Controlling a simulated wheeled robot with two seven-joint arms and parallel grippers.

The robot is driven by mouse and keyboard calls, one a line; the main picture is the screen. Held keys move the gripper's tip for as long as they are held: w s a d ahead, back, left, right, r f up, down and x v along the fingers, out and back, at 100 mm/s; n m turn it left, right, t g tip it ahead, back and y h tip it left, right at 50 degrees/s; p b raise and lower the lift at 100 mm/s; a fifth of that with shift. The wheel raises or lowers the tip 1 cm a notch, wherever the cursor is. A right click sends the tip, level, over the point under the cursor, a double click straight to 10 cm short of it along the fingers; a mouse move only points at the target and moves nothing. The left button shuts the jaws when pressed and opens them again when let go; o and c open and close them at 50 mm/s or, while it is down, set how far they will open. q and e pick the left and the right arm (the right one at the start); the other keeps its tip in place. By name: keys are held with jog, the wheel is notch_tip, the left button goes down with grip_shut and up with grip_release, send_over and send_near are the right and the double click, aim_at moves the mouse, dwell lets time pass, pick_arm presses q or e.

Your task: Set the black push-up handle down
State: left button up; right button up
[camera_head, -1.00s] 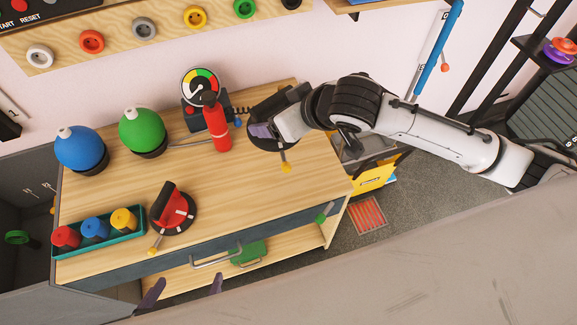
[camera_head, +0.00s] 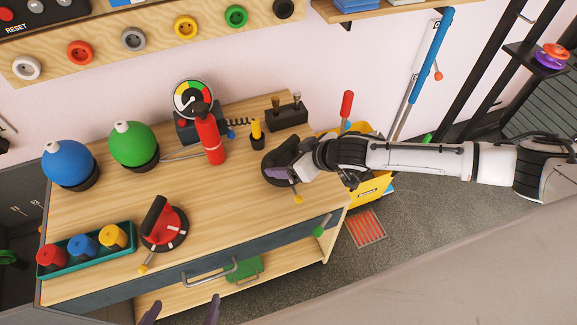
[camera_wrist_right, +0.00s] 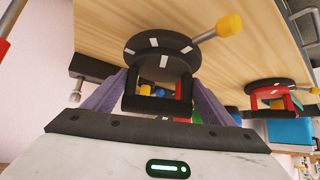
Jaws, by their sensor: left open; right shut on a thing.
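The black push-up handle (camera_wrist_right: 157,103) has a round black base (camera_wrist_right: 160,45) with white marks and a yellow-tipped rod (camera_wrist_right: 230,25). My right gripper (camera_wrist_right: 157,92) is shut on its grip, one purple finger on each side. In the head view the black handle (camera_head: 270,162) is at the right part of the wooden worktop (camera_head: 215,225), partly hidden by my right gripper (camera_head: 287,170). I cannot tell whether its base touches the wood. My left gripper (camera_head: 181,311) shows only its open purple fingertips at the bottom edge, empty.
A red push-up handle (camera_head: 166,226) and a teal tray (camera_head: 92,262) of coloured weights stand at left. Blue (camera_head: 68,165) and green (camera_head: 131,145) balls, a gauge (camera_head: 193,98), a red cylinder (camera_head: 209,138) and a black switch box (camera_head: 287,116) line the back. The middle front is clear.

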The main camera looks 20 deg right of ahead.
jog(key=shift+w+f, duration=0.1)
jog(key=shift+f, duration=1.4)
jog(key=shift+f+b, duration=0.15)
jog(key=shift+b, duration=0.15)
jog(key=o, duration=2.1)
jog(key=shift+f, duration=0.15)
